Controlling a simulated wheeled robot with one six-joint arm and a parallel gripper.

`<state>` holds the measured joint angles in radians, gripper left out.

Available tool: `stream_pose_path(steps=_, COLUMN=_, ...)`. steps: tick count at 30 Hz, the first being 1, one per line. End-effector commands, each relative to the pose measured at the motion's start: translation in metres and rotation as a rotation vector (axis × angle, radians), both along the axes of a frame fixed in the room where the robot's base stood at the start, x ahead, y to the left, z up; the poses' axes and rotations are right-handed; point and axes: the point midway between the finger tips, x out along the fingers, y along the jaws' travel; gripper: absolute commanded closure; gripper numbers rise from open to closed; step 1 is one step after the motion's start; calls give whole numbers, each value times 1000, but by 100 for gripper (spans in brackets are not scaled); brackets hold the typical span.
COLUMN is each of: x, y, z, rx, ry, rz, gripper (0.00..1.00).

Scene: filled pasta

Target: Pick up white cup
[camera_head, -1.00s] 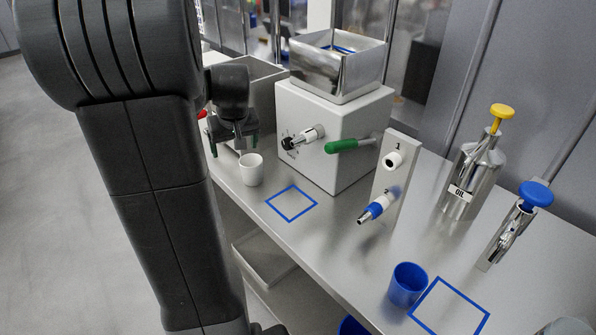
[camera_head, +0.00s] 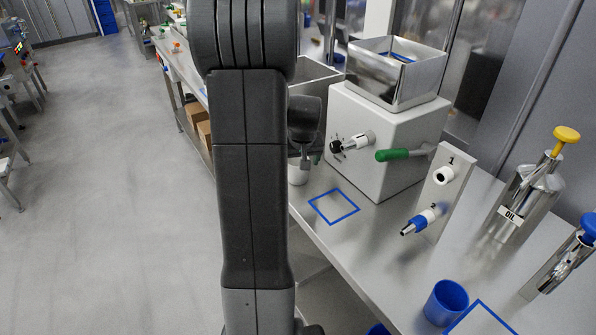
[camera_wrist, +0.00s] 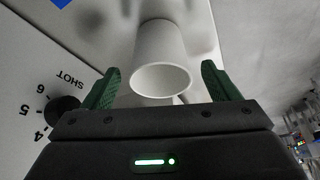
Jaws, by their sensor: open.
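The white cup (camera_head: 297,174) stands on the metal counter, partly hidden behind my arm in the head view. In the wrist view the white cup (camera_wrist: 161,62) shows its round open rim facing the camera. My gripper (camera_wrist: 160,85) is open, with one green finger on each side of the cup. Gaps show between the cup and both fingers, and it is not held. In the head view my gripper (camera_head: 304,160) is at the cup, its fingers mostly hidden.
A white machine (camera_head: 385,145) with a green handle (camera_head: 392,155) stands close right of the cup. A blue square outline (camera_head: 334,206) marks bare counter in front. A blue cup (camera_head: 445,302), numbered nozzle panel (camera_head: 437,195) and oil dispenser (camera_head: 527,195) stand further right.

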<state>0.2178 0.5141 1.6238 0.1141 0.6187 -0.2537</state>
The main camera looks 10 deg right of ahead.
Motion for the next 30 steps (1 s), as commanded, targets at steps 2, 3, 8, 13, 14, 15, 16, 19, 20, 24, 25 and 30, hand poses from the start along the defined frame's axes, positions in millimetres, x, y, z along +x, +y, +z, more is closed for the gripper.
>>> stream_pose_path(steps=2, x=3, y=0, z=-6, rx=1, ry=4, rz=0, gripper=18)
stream_pose_path(steps=3, x=5, y=0, z=-10, rx=1, ry=4, rz=0, gripper=18)
stream_pose_path(steps=8, x=14, y=-1, z=-29, rx=1, ry=5, rz=1, gripper=18)
stream_pose_path(steps=13, x=20, y=-1, z=-42, rx=1, ry=2, rz=0, gripper=18)
stream_pose_path(steps=14, x=20, y=-1, z=-43, rx=0, ry=1, rz=0, gripper=18)
stream_pose_path(steps=15, x=21, y=-1, z=-44, rx=0, ry=0, rz=0, gripper=18)
stream_pose_path(steps=16, x=21, y=-1, z=-45, rx=0, ry=0, rz=0, gripper=18)
stream_pose_path(steps=19, x=21, y=-1, z=-45, rx=0, ry=0, rz=0, gripper=18)
stream_pose_path(steps=20, x=21, y=-1, z=-45, rx=0, ry=0, rz=0, gripper=18)
stream_pose_path(steps=24, x=21, y=-1, z=-45, rx=0, ry=0, rz=0, gripper=34)
stream_pose_path(steps=25, x=21, y=-1, z=-45, rx=0, ry=0, rz=0, gripper=40)
stream_pose_path(steps=30, x=21, y=-1, z=-45, rx=0, ry=0, rz=0, gripper=66)
